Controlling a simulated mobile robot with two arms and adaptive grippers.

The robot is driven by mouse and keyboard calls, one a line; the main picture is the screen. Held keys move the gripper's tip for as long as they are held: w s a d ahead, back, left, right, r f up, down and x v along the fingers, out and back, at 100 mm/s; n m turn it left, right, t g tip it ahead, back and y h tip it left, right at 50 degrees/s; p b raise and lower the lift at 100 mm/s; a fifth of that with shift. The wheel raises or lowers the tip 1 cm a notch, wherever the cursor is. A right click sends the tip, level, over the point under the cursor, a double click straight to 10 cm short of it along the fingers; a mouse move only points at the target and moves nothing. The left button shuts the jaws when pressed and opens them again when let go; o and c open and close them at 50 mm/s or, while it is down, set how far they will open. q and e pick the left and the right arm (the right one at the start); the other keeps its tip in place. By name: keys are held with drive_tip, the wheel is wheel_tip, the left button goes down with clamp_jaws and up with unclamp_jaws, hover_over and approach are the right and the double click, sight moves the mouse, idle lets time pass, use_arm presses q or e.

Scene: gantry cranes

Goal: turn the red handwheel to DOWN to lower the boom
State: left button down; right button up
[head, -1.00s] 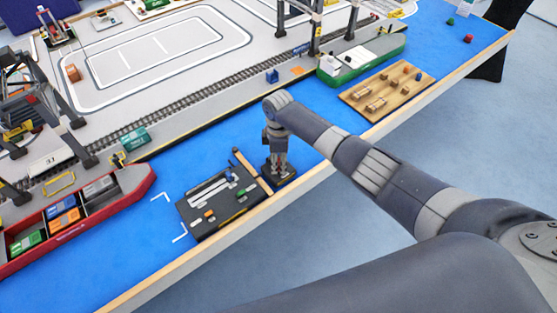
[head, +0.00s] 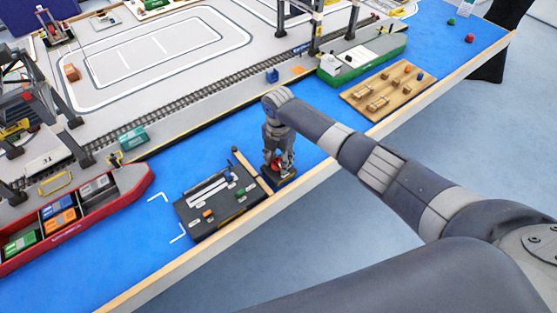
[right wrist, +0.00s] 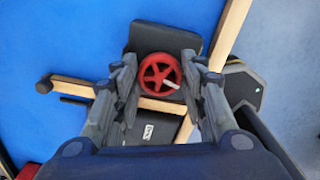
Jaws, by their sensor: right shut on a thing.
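The red handwheel (right wrist: 160,76) has spokes and a small pale handle, and sits in front of a dark plate in the right wrist view. In the head view a bit of the handwheel (head: 277,166) shows red between my fingers. My right gripper (right wrist: 160,62) points down with one finger on each side of the wheel and is shut on it; it also shows in the head view (head: 279,170). A small dark panel with a white mark (right wrist: 149,131) lies below the wheel; I cannot read it. My left gripper is out of view.
A wooden bar with a dark end (head: 245,164) lies beside the wheel's base. A dark tray with small coloured parts (head: 216,200) is just left. A red ship (head: 120,190) and a wooden board (head: 387,90) flank the area. The wooden table edge (head: 240,225) is close.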

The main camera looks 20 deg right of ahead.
sight(278, 162)
drive_tip(key=shift+w+r+n+b, duration=0.15)
drive_tip(key=shift+n+b, duration=0.2)
drive_tip(key=shift+n, duration=1.25)
drive_tip(key=o, duration=1)
drive_tip(key=shift+o, duration=0.3)
wheel_tip(278, 162, up, 12)
